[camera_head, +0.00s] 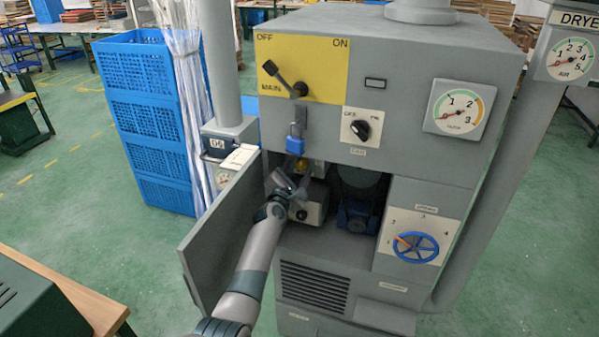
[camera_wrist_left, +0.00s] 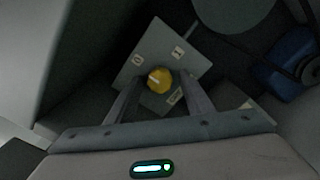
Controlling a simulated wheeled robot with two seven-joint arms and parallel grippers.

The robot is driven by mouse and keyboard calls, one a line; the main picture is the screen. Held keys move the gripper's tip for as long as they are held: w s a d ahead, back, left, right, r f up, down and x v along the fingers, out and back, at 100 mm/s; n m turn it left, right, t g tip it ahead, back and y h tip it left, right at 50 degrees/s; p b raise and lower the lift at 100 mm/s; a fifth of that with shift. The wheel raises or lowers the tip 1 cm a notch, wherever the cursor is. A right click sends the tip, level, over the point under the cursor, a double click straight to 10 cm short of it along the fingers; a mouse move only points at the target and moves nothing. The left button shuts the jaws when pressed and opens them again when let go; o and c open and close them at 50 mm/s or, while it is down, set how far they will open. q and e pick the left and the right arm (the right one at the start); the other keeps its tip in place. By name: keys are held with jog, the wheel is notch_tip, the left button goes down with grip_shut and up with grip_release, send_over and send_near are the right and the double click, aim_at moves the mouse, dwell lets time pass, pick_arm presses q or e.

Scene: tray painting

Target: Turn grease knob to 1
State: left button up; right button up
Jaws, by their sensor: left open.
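The grease knob (camera_wrist_left: 160,80) is round and yellow with a white pointer mark. It sits on a grey plate (camera_wrist_left: 152,98) with a "0" label at upper left and a "1" label at upper right. The mark points to the upper left, roughly toward the "0" side. My left gripper (camera_wrist_left: 162,78) is open, with a finger on each side of the knob; I cannot tell if they touch it. In the head view my left gripper (camera_head: 290,188) reaches inside the open cabinet bay. My right gripper is not in view.
The open cabinet door (camera_head: 222,235) stands left of my arm. A blue padlock (camera_head: 295,145) hangs above the bay. A blue motor (camera_head: 358,213) sits right of my gripper inside, and a blue handwheel (camera_head: 416,247) is on the front panel. Blue crates (camera_head: 150,120) stand at left.

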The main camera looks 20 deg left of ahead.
pick_arm(q)
jog(key=c, duration=1)
jog(key=shift+c, duration=0.2)
